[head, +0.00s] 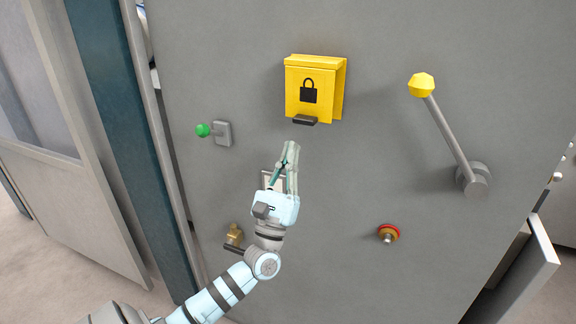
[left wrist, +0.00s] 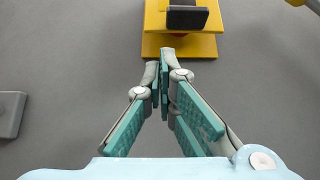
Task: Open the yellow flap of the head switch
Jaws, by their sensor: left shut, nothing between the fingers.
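The yellow flap (head: 307,92) with a black padlock symbol hangs down closed on the grey panel, over the head switch. A dark tab (head: 305,120) sticks out at its lower edge. In the left wrist view the flap's yellow underside (left wrist: 180,46) and the dark tab (left wrist: 187,17) show at the top. My left gripper (head: 291,147) is shut and empty, with its fingertips just below the tab. In the left wrist view the fingertips (left wrist: 166,52) overlap the flap's lower yellow edge; I cannot tell whether they touch. My right gripper is not in view.
A lever with a yellow knob (head: 421,85) stands on the right of the panel (head: 360,180). A green knob (head: 203,130) sits at left, a red and yellow button (head: 388,233) lower right, and a brass fitting (head: 234,234) beside my left arm.

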